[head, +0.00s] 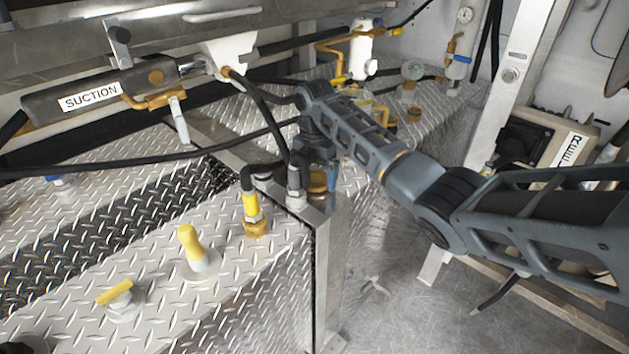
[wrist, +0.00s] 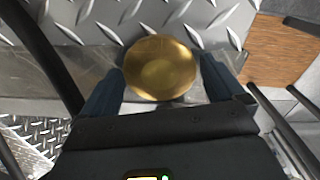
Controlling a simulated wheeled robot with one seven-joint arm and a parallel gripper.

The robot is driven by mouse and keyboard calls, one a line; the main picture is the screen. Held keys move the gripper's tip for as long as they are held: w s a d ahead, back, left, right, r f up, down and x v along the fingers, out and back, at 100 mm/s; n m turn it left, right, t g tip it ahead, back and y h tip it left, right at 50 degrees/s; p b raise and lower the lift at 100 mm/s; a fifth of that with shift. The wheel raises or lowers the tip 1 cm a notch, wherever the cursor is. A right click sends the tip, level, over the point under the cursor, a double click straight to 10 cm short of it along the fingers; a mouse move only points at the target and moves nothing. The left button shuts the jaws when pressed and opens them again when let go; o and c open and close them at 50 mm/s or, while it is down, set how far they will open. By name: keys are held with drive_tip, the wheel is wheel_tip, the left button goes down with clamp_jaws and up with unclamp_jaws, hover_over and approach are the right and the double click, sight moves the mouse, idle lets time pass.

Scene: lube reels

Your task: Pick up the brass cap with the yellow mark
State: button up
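In the head view my gripper (head: 319,190) points down by the near corner of the diamond-plate box. The brass cap (head: 317,181) shows partly between the fingers there. I cannot make out a yellow mark on it, nor whether it touches anything below.
A yellow-sleeved hose fitting with a brass base (head: 257,228) stands close left of my gripper. A yellow knob (head: 191,243) and a yellow-handled valve (head: 117,293) stand on the diamond plate. Other brass caps (head: 413,114) are behind. Black hoses cross nearby.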

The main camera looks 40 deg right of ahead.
drive_tip(key=c, duration=0.8)
drive_tip(key=shift+r, duration=0.1)
